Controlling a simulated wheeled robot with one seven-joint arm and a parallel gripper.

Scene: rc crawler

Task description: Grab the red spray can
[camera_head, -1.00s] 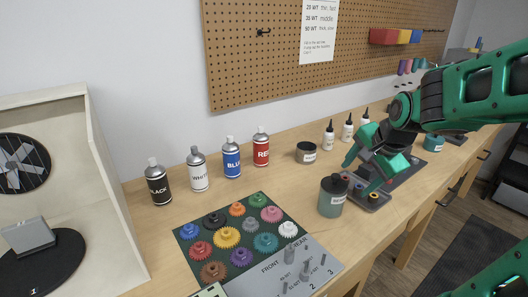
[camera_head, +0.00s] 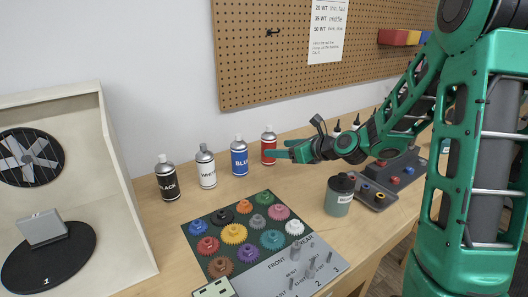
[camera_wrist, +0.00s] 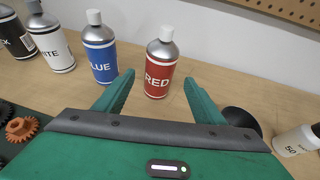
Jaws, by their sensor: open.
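The red spray can (camera_head: 268,146) stands upright at the right end of a row of cans on the wooden bench. In the wrist view the red can (camera_wrist: 159,72) stands ahead of the gap between my fingers, its label reading RED. My gripper (camera_head: 277,153) is open and empty, its fingers pointing left toward the can and overlapping its right side in the head view. In the wrist view my gripper (camera_wrist: 160,92) has its fingers spread wider than the can. The can's lower part sits near the fingertips; I cannot tell if it is between them.
A blue can (camera_head: 239,156), a white can (camera_head: 206,168) and a black can (camera_head: 168,178) stand left of the red one. A board of colored gears (camera_head: 209,219) and a dark jar (camera_head: 339,194) lie nearer. A pegboard (camera_head: 240,70) hangs behind.

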